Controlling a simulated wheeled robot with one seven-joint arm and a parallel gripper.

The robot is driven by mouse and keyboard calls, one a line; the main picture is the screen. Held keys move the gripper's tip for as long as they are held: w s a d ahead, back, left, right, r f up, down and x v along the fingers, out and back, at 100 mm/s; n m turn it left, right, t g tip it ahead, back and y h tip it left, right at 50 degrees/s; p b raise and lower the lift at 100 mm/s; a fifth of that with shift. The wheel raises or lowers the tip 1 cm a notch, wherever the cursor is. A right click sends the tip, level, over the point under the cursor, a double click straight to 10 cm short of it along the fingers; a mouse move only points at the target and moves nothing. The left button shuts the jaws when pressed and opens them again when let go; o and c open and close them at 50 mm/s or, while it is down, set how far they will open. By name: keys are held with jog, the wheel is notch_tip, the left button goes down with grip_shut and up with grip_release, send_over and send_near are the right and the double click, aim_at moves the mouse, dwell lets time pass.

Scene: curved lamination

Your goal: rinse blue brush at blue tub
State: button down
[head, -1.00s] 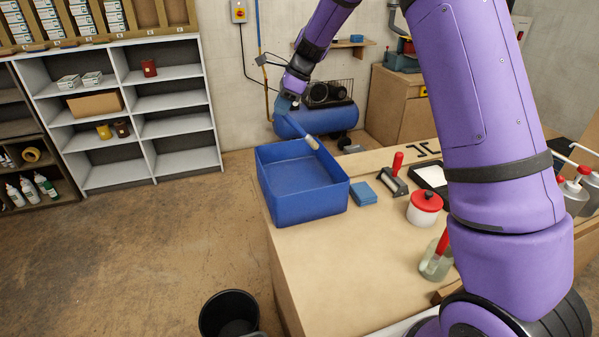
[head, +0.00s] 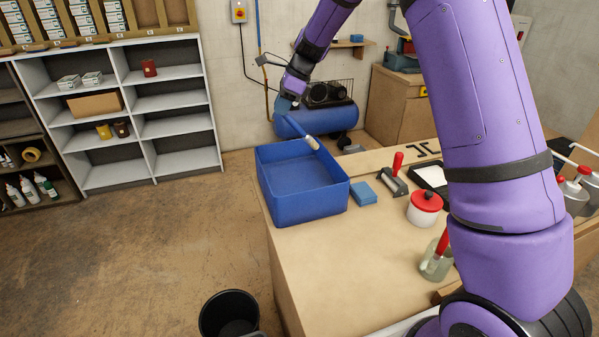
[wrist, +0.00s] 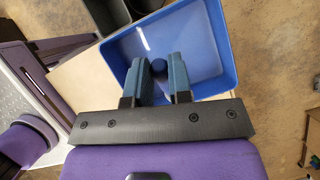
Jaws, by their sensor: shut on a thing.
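The blue tub (head: 320,203) stands at the far left corner of the workbench, open at the top; it also shows in the wrist view (wrist: 213,28). Its inner floor looks blue and empty. My gripper (head: 287,103) is behind and above the tub's far edge in the head view. In the wrist view my gripper (wrist: 159,72) has its two fingers shut on the blue brush (wrist: 159,68), whose blue handle end shows between them. In the head view the brush (head: 312,142) slants down to the right, its pale head over the tub's far rim area. Whether it touches the tub cannot be told.
A blue sponge (head: 363,193) lies right of the tub. A black bin (head: 230,314) is on the floor in front.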

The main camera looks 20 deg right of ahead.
dwell(0.4)
jog(key=shift+r, duration=2)
